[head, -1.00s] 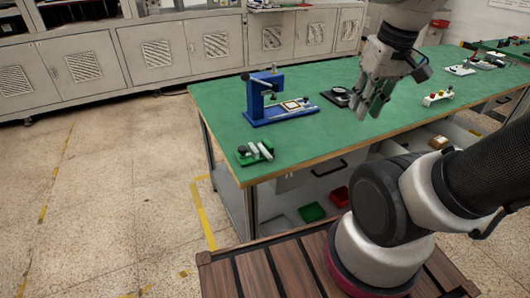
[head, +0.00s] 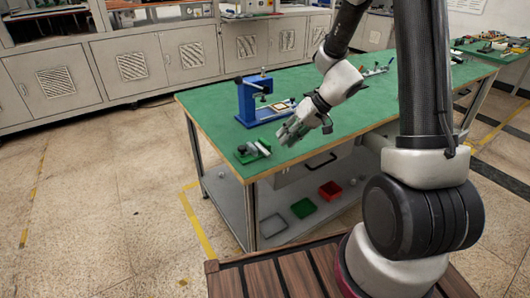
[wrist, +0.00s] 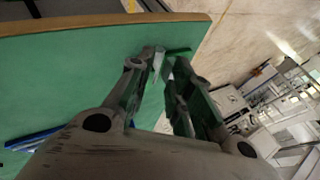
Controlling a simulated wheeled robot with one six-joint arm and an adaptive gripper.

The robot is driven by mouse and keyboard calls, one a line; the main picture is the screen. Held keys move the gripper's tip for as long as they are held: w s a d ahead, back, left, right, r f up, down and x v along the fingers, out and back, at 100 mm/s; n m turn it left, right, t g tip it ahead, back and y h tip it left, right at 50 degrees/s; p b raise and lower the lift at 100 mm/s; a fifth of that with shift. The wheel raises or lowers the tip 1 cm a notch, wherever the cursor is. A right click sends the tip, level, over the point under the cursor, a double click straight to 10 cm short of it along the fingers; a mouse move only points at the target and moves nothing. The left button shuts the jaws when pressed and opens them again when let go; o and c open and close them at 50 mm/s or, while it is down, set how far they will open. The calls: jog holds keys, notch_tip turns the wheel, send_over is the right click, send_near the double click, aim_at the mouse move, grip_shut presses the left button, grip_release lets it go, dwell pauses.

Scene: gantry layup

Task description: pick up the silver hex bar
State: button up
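A small green holder (head: 242,157) stands near the left corner of the green table. Silver bar-like pieces (head: 262,148) rest on it; their hex shape is too small to make out. My gripper (head: 287,134) is just right of the holder, above the table, with its fingers pointing down and left. In the wrist view the fingers (wrist: 167,62) are apart with a gap between them. Part of the green holder (wrist: 180,51) shows beyond the fingertips, and a silver piece (wrist: 157,66) shows in the gap, partly hidden. I see nothing gripped.
A blue fixture (head: 246,103) with a raised arm stands on the green table (head: 215,106) behind the holder. Below are a green bin (head: 303,208), a red bin (head: 330,190) and a grey tray (head: 272,226). Grey cabinets line the back. Floor left of the table is clear.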

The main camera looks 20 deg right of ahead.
aim_at(262, 150)
jog(key=shift+a+f+n, duration=0.2)
jog(key=shift+f+n, duration=0.15)
jog(key=shift+n, duration=0.05)
jog(key=x, duration=0.7)
grip_shut()
